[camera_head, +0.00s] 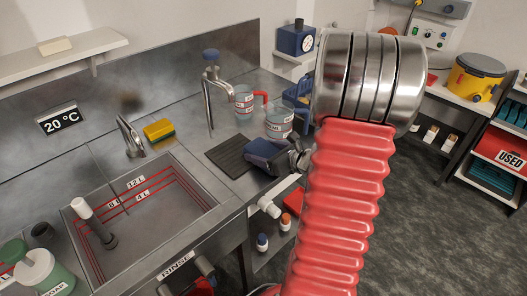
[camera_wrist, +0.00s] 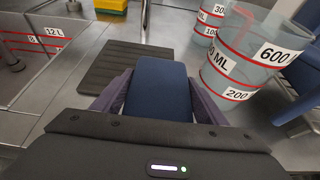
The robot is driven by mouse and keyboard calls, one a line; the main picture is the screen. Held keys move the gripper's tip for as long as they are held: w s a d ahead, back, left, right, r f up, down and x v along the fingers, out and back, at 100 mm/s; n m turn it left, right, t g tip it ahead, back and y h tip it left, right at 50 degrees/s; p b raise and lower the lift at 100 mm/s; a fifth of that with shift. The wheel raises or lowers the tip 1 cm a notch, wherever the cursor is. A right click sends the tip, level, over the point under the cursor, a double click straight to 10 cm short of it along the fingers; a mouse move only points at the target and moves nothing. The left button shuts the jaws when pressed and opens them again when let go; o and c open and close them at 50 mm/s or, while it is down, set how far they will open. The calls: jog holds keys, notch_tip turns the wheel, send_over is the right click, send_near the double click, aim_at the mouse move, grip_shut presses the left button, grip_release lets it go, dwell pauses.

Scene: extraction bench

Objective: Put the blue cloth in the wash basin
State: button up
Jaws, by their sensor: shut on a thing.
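My gripper (camera_head: 262,155) is shut on a dark blue, flat, folded thing that looks like the blue cloth (camera_wrist: 158,88). The cloth lies between the two fingers in the wrist view. In the head view the gripper and cloth are over the steel bench, right of the wash basin and by the dark ribbed mat (camera_head: 226,152). The wash basin (camera_head: 150,235) is a sunken steel sink at left, with red level lines marked 4 L, 8 L and 12 L. A white-topped dark standpipe (camera_head: 107,238) stands in it. It shows partly in the wrist view (camera_wrist: 40,65).
Two clear measuring jugs (camera_head: 280,122) (camera_head: 243,99) stand behind the gripper. Another blue object (camera_head: 297,95) is beside them. A tap (camera_head: 130,140) and yellow sponge (camera_head: 159,130) are behind the basin. A tall tap (camera_head: 208,100) rises near the mat. A green soap bottle (camera_head: 45,272) stands at front left.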

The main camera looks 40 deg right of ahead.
jog(key=shift+f, duration=0.2)
jog(key=o, duration=0.9)
jog(key=shift+r, duration=0.1)
jog(key=shift+s+r, duration=0.1)
jog(key=shift+s, duration=0.1)
jog(key=v, duration=1.1)
jog(key=shift+s+r, duration=0.1)
jog(key=shift+s, duration=0.2)
